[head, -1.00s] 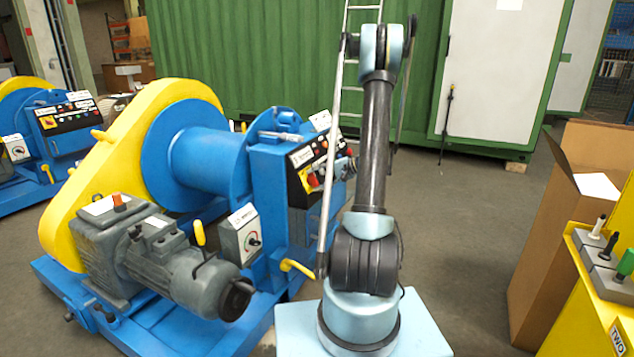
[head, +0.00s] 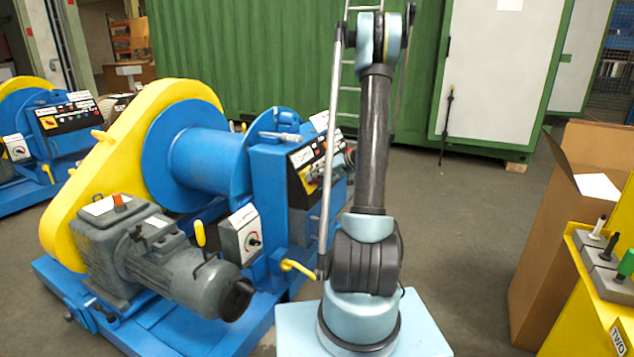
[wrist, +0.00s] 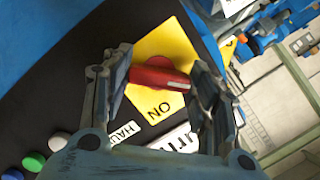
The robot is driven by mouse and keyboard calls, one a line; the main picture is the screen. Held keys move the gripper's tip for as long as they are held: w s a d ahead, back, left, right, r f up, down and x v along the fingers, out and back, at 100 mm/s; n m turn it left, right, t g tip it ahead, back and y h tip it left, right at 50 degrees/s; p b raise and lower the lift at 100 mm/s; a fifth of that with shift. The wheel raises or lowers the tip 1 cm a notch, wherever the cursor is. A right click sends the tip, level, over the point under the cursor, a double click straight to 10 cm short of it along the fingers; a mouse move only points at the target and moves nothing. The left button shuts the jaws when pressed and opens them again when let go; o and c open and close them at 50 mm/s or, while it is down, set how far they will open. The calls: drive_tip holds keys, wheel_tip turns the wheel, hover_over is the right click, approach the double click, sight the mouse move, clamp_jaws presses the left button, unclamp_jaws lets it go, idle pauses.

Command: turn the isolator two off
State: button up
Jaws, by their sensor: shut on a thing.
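In the wrist view the isolator is a red handle (wrist: 150,77) on a yellow plate (wrist: 172,42) set in a black panel. The handle lies across the plate and has a white mark near its right end. The word ON is printed on the plate below it, upside down. My gripper (wrist: 161,73) is shut on the handle, one finger at each end. In the head view my gripper (head: 325,172) is at the panel of the near blue winch (head: 205,160), and the yellow plate (head: 304,180) shows beside it. The handle is hidden there.
White, green and blue buttons (wrist: 34,161) sit on the panel left of the gripper. A selector box (head: 241,237) and a yellow lever (head: 298,267) are low on the winch. A yellow box with levers (head: 590,300) and a cardboard box (head: 560,215) stand at the right.

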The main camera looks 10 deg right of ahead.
drive_tip(key=shift+d+n, duration=0.1)
drive_tip(key=shift+n, duration=0.2)
idle(0.4)
drive_tip(key=o, duration=1.1)
drive_tip(key=shift+c, duration=0.2)
drive_tip(key=v, duration=1.1)
drive_tip(key=shift+s+d+r, duration=0.15)
drive_tip(key=shift+s+d, duration=0.1)
drive_tip(key=shift+d, duration=0.05)
